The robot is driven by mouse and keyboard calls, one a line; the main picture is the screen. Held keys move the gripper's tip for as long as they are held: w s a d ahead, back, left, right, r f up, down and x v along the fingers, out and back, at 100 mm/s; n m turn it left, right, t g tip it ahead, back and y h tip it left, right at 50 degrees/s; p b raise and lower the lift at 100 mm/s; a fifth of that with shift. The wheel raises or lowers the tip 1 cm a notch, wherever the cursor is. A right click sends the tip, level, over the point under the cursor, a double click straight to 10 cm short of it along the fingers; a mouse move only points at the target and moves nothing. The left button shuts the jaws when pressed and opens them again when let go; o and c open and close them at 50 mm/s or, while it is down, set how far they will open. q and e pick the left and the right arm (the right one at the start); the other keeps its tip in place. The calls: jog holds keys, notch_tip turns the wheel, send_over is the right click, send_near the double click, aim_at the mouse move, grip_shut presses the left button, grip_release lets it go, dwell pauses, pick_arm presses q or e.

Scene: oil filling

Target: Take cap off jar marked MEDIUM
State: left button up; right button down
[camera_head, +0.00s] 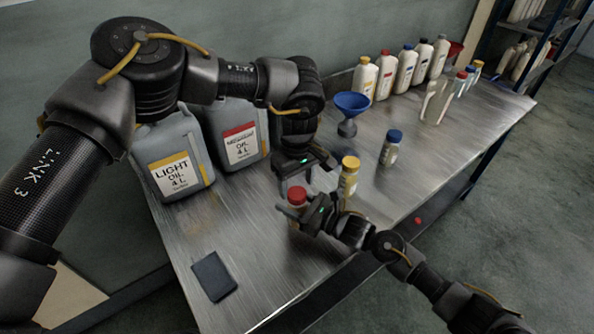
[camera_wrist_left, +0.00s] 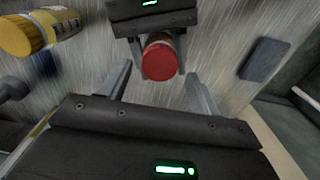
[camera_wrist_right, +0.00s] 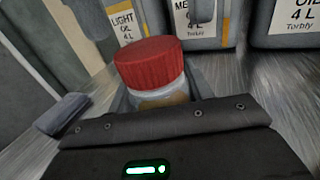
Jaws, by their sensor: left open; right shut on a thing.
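A small jar with a red cap (camera_head: 297,195) stands near the table's front edge. My right gripper (camera_head: 302,214) is shut on its body, and the cap stays free above the jaws in the right wrist view (camera_wrist_right: 149,62). My left gripper (camera_head: 295,182) is open just above the jar, pointing down. In the left wrist view the red cap (camera_wrist_left: 160,58) shows between and a little beyond the open fingers, apart from them. The jar's label is hidden, so I cannot read its marking.
A yellow-capped jar (camera_head: 348,182) stands close to the right of my grippers. A blue-capped jar (camera_head: 390,150) and a blue funnel (camera_head: 350,103) stand farther back. Large LIGHT (camera_head: 174,165) and red-labelled (camera_head: 240,145) oil canisters stand behind. A dark flat pad (camera_head: 213,276) lies front left.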

aim_at(297, 193)
pick_arm(q)
jog(key=shift+f, duration=1.55)
